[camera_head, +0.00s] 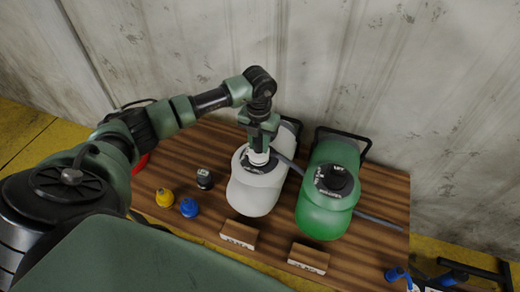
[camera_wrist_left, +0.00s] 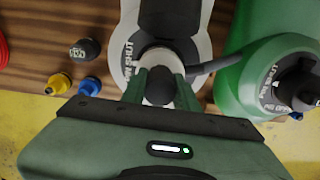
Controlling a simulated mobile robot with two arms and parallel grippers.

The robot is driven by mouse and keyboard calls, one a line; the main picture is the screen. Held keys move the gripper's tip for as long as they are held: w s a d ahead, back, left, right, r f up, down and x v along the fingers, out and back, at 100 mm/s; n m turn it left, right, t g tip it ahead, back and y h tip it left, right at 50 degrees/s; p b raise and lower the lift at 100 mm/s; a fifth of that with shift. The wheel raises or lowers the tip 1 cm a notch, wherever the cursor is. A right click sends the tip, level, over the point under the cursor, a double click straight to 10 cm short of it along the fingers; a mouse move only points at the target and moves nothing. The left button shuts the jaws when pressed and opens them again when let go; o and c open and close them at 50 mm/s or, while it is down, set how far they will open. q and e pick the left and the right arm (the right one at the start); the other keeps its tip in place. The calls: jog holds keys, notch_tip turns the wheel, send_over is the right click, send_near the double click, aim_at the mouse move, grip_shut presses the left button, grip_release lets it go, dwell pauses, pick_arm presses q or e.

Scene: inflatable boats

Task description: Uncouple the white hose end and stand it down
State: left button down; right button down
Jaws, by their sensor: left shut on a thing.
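The white boat (camera_head: 255,195) lies on the slatted wooden table (camera_head: 385,190), with a dark lettered ring (camera_wrist_left: 128,62) on its valve. The white hose end (camera_head: 258,158) is upright at this valve, and it also shows in the left wrist view (camera_wrist_left: 152,56). My left gripper (camera_head: 261,146) points down and is shut on the hose end from above. Its fingers hide part of it, so I cannot tell whether it is still locked in the valve. A grey hose (camera_wrist_left: 214,65) leads from it to the right. My right gripper is not in view.
A green boat (camera_head: 322,215) with a lettered valve lies close on the right. Yellow (camera_head: 165,197), blue (camera_head: 189,207) and black (camera_head: 204,178) fittings stand to the left. Two labelled wooden blocks (camera_head: 239,234) (camera_head: 308,258) stand in front. A wall is behind.

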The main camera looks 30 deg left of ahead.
pick_arm(q)
jog(key=shift+n, duration=0.3)
jog(key=shift+r+p, duration=0.45)
jog(key=shift+r, duration=0.25)
dwell(0.7)
jog(key=shift+r+p, duration=1.45)
jog(key=shift+r, duration=0.8)
